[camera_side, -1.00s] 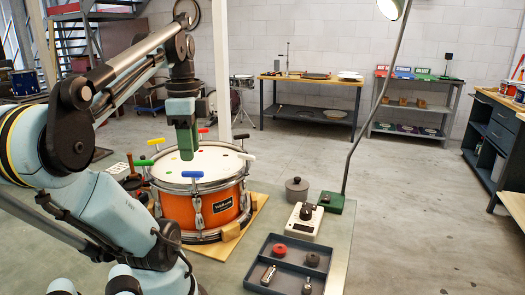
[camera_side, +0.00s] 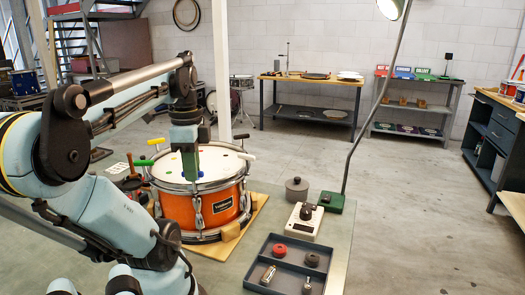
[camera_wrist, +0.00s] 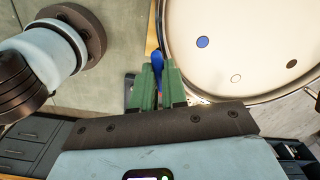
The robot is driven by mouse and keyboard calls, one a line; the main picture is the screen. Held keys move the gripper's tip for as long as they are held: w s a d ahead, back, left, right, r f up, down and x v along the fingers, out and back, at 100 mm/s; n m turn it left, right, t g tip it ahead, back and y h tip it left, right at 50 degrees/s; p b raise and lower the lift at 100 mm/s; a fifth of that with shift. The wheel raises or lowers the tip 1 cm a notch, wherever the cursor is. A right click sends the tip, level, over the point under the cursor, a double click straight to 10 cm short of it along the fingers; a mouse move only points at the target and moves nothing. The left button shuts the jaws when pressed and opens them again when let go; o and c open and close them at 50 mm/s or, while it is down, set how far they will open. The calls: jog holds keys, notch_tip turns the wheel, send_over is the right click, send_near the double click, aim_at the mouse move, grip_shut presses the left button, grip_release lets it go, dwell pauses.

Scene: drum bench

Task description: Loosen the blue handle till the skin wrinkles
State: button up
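The orange drum (camera_side: 217,211) stands on a wooden board with its white skin (camera_side: 222,165) facing up; the skin looks smooth. In the wrist view the skin (camera_wrist: 240,45) carries coloured dots, a blue one nearest my gripper. The blue handle (camera_wrist: 157,62) is at the drum's rim, between the green fingers of my gripper (camera_wrist: 159,80). In the side view my gripper (camera_side: 190,172) is low at the near rim and largely hides the blue handle. Whether the fingers press on the handle is not clear.
A grey tray (camera_side: 290,264) with small parts, a white device (camera_side: 305,220) and a lamp base (camera_side: 335,203) stand at the right. The bench between drum and tray is clear.

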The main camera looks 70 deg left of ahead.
grip_shut()
jog(key=shift+n, duration=0.4)
jog(key=n, duration=0.4)
jog(key=shift+n, duration=2.5)
jog(key=o, duration=0.6)
grip_release()
